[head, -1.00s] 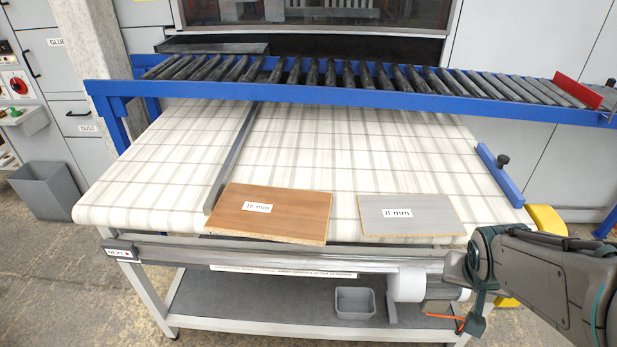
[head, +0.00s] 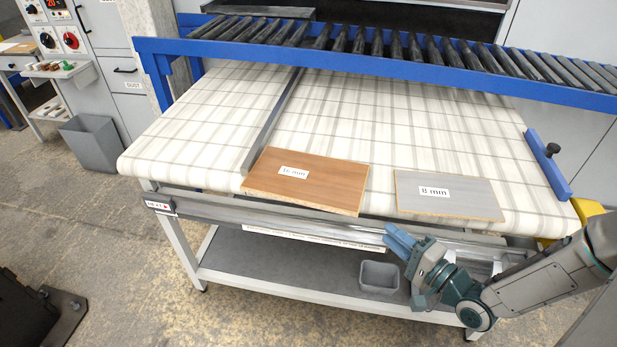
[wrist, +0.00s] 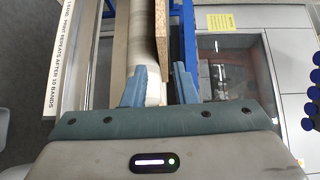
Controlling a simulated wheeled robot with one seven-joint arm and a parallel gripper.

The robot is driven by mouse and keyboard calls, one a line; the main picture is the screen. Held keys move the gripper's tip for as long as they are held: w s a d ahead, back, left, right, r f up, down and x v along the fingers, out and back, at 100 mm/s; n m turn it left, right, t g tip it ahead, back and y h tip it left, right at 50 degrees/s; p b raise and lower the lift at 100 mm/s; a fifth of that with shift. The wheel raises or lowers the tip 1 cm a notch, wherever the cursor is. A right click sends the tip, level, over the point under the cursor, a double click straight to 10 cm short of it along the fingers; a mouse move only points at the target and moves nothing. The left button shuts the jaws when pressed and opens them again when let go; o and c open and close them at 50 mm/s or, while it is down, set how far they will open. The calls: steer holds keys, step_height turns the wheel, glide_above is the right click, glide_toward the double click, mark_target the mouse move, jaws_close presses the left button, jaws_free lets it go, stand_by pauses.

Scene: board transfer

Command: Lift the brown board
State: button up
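The brown board (head: 305,182), labelled 16 mm, lies flat on the checked cloth belt, its near chipboard edge at the table's front edge. My gripper (head: 392,238) is in front of the table, below and to the right of the brown board and apart from it. In the wrist view my gripper (wrist: 160,72) has its two blue fingers spread with a gap between them and holds nothing.
A grey board (head: 448,195) labelled 8 mm lies to the right of the brown one. A metal guide bar (head: 272,122) runs along the belt to the left. A blue roller conveyor (head: 400,68) crosses the back. A grey bin (head: 379,277) sits on the lower shelf.

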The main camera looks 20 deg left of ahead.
glide_toward(351, 200)
steer(key=x, duration=0.4)
steer(key=shift+f+x, duration=0.2)
steer(key=shift+x, duration=1.3)
steer(key=shift+f+x, duration=0.2)
steer(key=shift+x, duration=1.35)
jaws_close()
